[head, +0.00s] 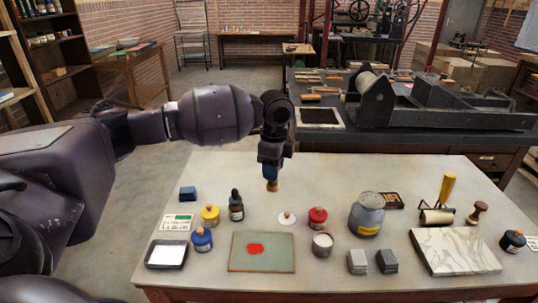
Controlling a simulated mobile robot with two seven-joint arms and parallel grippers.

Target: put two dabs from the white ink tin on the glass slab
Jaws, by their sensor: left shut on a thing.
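The white ink tin (322,244) stands without a lid on the table, its pale contents showing, just right of the glass slab. A white lid with a wooden knob (287,217) lies behind the slab. The greenish glass slab (280,263) lies flat near the front edge and carries one red dab (255,249). My left gripper (271,172) is above the table's back part, pointing down, shut on a small brown piece (271,186) that I cannot identify for sure. It is clear of the tin and slab. My right gripper is not in view.
Yellow (210,215), blue (202,239) and red (317,218) lidded tins and a dark dropper bottle (236,206) surround the slab. A grey can (367,214), grey blocks (358,262) and a marble slab (455,251) stand right. A press (410,100) is behind.

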